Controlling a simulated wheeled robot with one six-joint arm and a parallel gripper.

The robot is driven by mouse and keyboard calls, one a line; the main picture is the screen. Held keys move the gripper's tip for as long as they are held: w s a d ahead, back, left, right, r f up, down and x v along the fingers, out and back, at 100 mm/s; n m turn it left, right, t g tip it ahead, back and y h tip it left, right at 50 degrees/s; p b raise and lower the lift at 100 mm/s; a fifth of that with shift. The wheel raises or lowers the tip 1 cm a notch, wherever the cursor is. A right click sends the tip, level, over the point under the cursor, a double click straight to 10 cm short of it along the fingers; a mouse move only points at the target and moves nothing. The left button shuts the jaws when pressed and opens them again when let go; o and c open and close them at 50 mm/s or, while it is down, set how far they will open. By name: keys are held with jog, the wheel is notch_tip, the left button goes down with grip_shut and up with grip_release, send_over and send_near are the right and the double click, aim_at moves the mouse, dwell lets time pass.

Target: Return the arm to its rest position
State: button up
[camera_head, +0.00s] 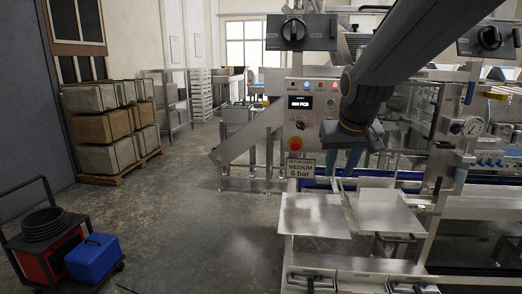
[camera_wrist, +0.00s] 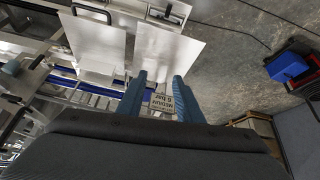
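My arm (camera_head: 405,55) reaches in from the upper right of the head view and bends down at the wrist. My gripper (camera_head: 343,168) hangs fingers-down in front of the machine, above and behind the two metal plates. In the wrist view, the two blue fingers of my gripper (camera_wrist: 159,75) stand apart with nothing between them. The "MEDIUM 6 bar" sign (camera_wrist: 160,103) shows through the gap, beyond the fingers. It hangs on the machine front (camera_head: 300,168) in the head view, left of my gripper.
Two flat metal plates, left (camera_head: 312,215) and right (camera_head: 385,213), lie at the machine's front. A control panel (camera_head: 310,105) with a red button stands left of my wrist. A cart with a blue box (camera_head: 92,258) and stacked crates (camera_head: 108,127) stand left. Floor between is clear.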

jog(key=s+f+g, duration=0.5)
jog(key=s+f, duration=1.4)
jog(key=s, duration=0.3)
jog(key=shift+a+f+y, duration=0.15)
jog(key=shift+a+y, duration=0.15)
jog(key=shift+a, duration=0.1)
jog(key=shift+w, duration=0.1)
jog(key=shift+c, duration=0.5)
